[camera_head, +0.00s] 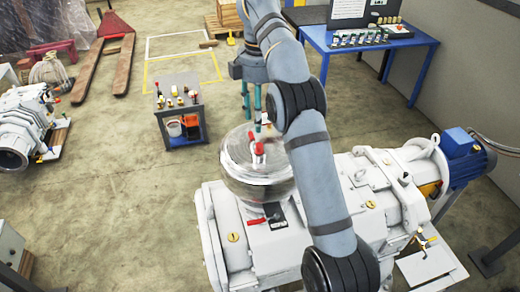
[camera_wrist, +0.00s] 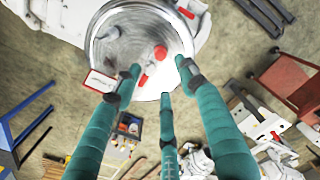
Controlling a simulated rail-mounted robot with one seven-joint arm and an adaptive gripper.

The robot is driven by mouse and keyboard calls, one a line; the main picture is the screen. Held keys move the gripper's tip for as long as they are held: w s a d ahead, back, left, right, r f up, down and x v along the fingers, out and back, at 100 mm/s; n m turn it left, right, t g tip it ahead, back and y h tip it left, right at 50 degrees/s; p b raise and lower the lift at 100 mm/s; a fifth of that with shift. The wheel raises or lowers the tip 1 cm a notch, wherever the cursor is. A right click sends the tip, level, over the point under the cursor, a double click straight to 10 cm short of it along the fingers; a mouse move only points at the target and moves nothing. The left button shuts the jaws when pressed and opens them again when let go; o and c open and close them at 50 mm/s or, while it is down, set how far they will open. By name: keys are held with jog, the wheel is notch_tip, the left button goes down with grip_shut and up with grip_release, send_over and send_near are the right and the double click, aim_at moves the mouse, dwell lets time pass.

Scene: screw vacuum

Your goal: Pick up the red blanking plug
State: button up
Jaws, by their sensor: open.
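A round red piece (camera_wrist: 160,52), which looks like the red blanking plug, shows against the shiny silver vessel (camera_wrist: 112,16) in the wrist view. In the head view, red parts (camera_head: 254,137) show at the top of the silver vessel (camera_head: 262,185); I cannot tell for certain which is the plug. My gripper (camera_head: 252,122) has teal fingers pointing down, just above and behind these red parts. In the wrist view my gripper (camera_wrist: 160,78) has its fingers spread, with nothing between them. The plug appears beyond the fingertips, apart from them.
The vessel stands on a large white pump (camera_head: 285,245) with a blue motor (camera_head: 465,150). A small grey cart (camera_head: 180,107) with small parts stands behind left. A blue table (camera_head: 365,42) is at back right. Open floor (camera_head: 110,215) lies to the left.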

aim_at(260, 144)
jog(key=shift+d+f+n, duration=0.2)
jog(key=shift+f+n, duration=0.05)
jog(key=shift+n, duration=0.15)
jog(key=shift+s+a+f, duration=0.1)
jog(key=shift+a+f, duration=0.05)
jog(key=shift+f, duration=0.8)
notch_tip(260, 144, down, 4)
jog(key=shift+r+b, duration=0.25)
jog(key=shift+b, duration=0.7)
notch_tip(260, 144, down, 4)
jog(key=shift+s+r+b, duration=0.1)
jog(key=shift+r+b, duration=0.15)
jog(key=shift+b, duration=0.45)
jog(key=shift+f, duration=0.5)
jog(key=shift+c, duration=0.4)
grip_shut()
